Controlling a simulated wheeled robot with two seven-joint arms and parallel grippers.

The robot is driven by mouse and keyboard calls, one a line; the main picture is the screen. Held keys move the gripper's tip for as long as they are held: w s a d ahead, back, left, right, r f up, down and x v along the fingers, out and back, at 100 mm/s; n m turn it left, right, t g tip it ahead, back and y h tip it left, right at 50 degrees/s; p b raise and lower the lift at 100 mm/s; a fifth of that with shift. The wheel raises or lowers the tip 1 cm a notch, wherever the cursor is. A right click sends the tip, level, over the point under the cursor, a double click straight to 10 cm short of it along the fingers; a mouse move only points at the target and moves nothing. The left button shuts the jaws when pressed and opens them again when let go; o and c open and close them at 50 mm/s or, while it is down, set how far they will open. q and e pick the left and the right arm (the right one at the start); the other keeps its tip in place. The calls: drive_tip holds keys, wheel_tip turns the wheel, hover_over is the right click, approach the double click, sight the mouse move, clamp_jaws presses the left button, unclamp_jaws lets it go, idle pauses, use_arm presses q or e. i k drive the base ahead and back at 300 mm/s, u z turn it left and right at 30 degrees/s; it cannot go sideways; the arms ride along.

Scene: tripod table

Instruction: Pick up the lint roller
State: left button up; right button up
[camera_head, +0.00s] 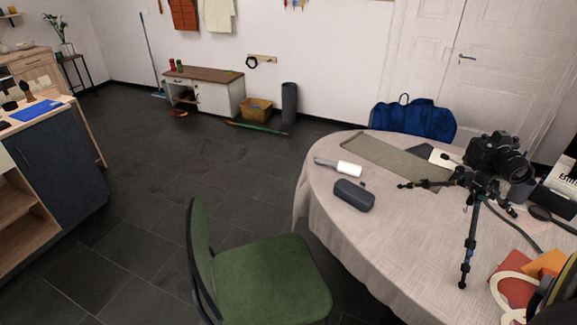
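The lint roller (348,169) has a white roll and a grey handle pointing left. It lies on the round table (330,220) with a pale cloth, near its left edge. A dark grey case (354,195) lies just in front of it. Neither of my grippers shows in the head view.
A grey-green runner (385,158) lies behind the roller. A camera on a tripod (470,225) stands to the right, one leg reaching toward the roller. A green chair (262,278) stands at the table's front left. The floor (180,175) to the left is mostly clear.

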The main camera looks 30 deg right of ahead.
sight(349, 168)
drive_tip(key=u, duration=1.5)
drive_tip(key=i, duration=3.1)
drive_tip(key=z, duration=3.1)
drive_tip(key=i, duration=4.05)
drive_tip(key=z, duration=1.25)
